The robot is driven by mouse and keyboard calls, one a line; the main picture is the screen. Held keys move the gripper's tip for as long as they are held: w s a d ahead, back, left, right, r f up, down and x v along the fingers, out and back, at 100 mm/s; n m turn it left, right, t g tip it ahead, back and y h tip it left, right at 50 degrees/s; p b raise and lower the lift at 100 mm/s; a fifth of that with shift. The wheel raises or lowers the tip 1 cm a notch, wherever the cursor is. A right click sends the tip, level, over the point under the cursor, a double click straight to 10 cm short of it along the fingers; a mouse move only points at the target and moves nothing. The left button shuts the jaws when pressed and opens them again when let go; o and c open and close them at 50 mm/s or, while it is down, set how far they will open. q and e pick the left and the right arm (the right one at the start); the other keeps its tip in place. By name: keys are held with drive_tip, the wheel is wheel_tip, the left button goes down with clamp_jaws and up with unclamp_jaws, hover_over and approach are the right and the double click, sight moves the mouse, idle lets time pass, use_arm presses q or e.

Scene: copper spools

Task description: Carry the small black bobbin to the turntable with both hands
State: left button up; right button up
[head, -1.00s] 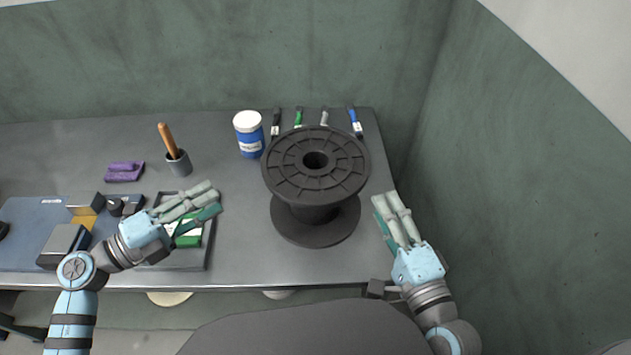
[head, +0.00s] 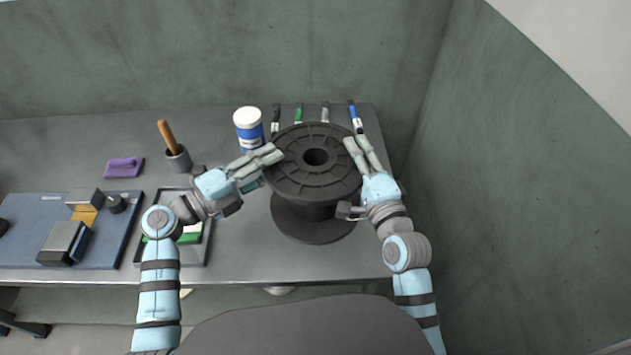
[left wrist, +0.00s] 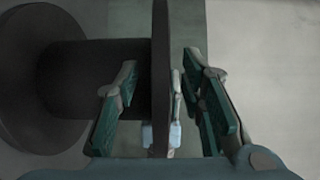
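The black bobbin (head: 312,184) stands upright on the grey table, its round top flange facing up with a hole in the middle. My left gripper (head: 268,160) is at the left edge of the top flange. In the left wrist view the flange (left wrist: 160,70) passes between the open fingers of that gripper (left wrist: 160,85), with gaps on both sides. My right gripper (head: 357,148) is at the right edge, its upper fingers over the rim. Its lower finger is hidden in the head view; its upper finger looks slightly off the flange in the wrist view. I see no clear turntable.
A blue-and-white jar (head: 249,130) and several coloured-handled tools stand or lie behind the bobbin. A grey tray (head: 202,250), a cup with a wooden handle (head: 178,158), a purple block (head: 124,167) and a blue mat (head: 30,225) are to the left. A green wall (head: 520,180) is at the right.

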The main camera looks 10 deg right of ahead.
use_arm(q)
drive_tip(key=shift+d, duration=0.2)
use_arm(e)
drive_tip(key=shift+w, duration=0.2)
use_arm(q)
clamp_jaws()
use_arm(e)
clamp_jaws()
